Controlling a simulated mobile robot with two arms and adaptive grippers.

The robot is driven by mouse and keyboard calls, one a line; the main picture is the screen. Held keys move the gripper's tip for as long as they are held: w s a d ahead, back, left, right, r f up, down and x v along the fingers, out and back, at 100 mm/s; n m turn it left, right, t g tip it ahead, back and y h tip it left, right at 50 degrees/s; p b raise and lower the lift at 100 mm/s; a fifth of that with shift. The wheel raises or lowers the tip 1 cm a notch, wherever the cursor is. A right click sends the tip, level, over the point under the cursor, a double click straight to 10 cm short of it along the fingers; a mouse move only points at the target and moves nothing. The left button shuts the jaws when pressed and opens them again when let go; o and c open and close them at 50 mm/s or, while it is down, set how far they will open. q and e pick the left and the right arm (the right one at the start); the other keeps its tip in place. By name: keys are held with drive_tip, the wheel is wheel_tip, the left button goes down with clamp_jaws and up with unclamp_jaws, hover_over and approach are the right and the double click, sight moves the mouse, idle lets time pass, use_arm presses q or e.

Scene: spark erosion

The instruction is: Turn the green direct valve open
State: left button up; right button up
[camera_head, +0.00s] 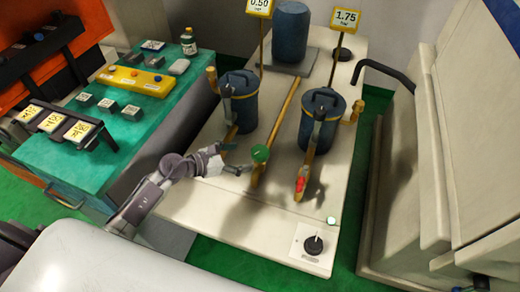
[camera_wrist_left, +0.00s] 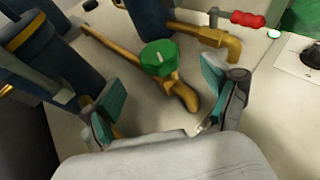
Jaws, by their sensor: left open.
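The green direct valve (camera_head: 260,153) is a round knob on a brass pipe between two blue canisters. In the left wrist view the green knob (camera_wrist_left: 158,58) has a small pale mark on top and sits just beyond my fingertips. My left gripper (camera_head: 236,158) comes in from the left and is beside the knob, apart from it. In the left wrist view my left gripper (camera_wrist_left: 160,100) is open, with teal-padded fingers on both sides of the pipe and nothing between the pads. My right gripper is not in view.
Blue canisters (camera_head: 239,100) and (camera_head: 320,118) flank the pipe. A black knob on a white plate (camera_head: 312,246) is at the bench's front right. A green table (camera_head: 90,160) with a yellow button box (camera_head: 135,82) stands left.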

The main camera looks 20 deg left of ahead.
sight(254, 154)
use_arm(q)
drive_tip(key=x, duration=0.7)
drive_tip(key=shift+w+d+f, duration=0.1)
drive_tip(key=shift+w, duration=0.15)
drive_tip(key=shift+w+d+f, duration=0.1)
drive_tip(key=shift+w+d, duration=0.05)
drive_tip(key=shift+w+f, duration=0.1)
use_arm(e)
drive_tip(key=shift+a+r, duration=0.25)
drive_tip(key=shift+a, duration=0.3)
